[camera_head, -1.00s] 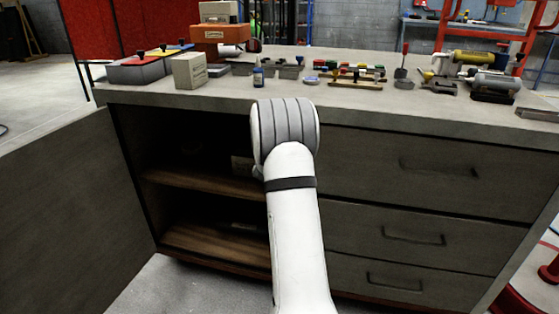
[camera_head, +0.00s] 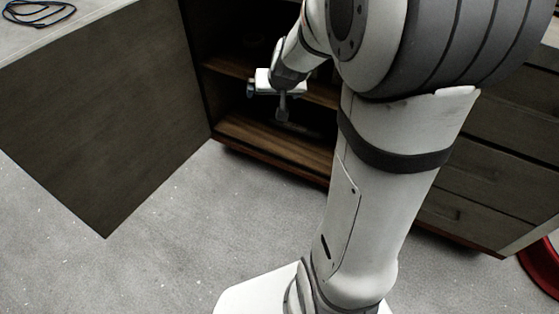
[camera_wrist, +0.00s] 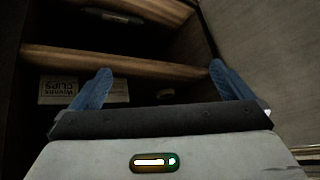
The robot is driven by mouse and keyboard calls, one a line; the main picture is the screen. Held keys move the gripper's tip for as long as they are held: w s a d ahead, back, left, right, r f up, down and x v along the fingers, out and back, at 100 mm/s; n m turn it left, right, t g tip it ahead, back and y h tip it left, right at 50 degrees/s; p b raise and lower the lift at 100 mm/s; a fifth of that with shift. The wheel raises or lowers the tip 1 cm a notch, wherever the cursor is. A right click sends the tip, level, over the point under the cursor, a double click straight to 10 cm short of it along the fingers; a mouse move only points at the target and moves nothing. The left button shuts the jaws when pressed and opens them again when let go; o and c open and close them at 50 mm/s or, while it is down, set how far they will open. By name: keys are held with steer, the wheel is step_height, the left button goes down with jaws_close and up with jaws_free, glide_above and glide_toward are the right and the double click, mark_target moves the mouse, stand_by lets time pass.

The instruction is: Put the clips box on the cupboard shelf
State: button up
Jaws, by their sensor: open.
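In the wrist view, which shows the cupboard upside down, the pale clips box (camera_wrist: 58,90) stands on a wooden shelf (camera_wrist: 115,62) inside the open cupboard. Its lettering reads inverted. Another pale lettered face (camera_wrist: 118,92) shows beside it, partly behind a finger; I cannot tell its full shape. My gripper (camera_wrist: 159,68) is open, with its two blue fingers apart and nothing between them. The clips box lies left of the gap, beyond the fingers. In the head view my gripper is at the cupboard opening; I cannot make out the clips box there.
The open cupboard door (camera_head: 105,120) stands left of the opening. The lower shelf (camera_head: 265,140) holds a dark, unclear object. A small round item (camera_wrist: 166,95) sits in the dark near the boxes. Drawers (camera_head: 470,170) are on the right. Floor in front is clear.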

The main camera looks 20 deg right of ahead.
steer(key=s+a+n+g, duration=0.1)
steer(key=s+a+g, duration=0.2)
steer(key=s, duration=0.8)
steer(key=s+a+n+g, duration=0.2)
steer(key=s+a+g, duration=0.1)
steer(key=s, duration=0.8)
steer(key=shift+s+a, duration=0.15)
steer(key=shift+a, duration=0.6)
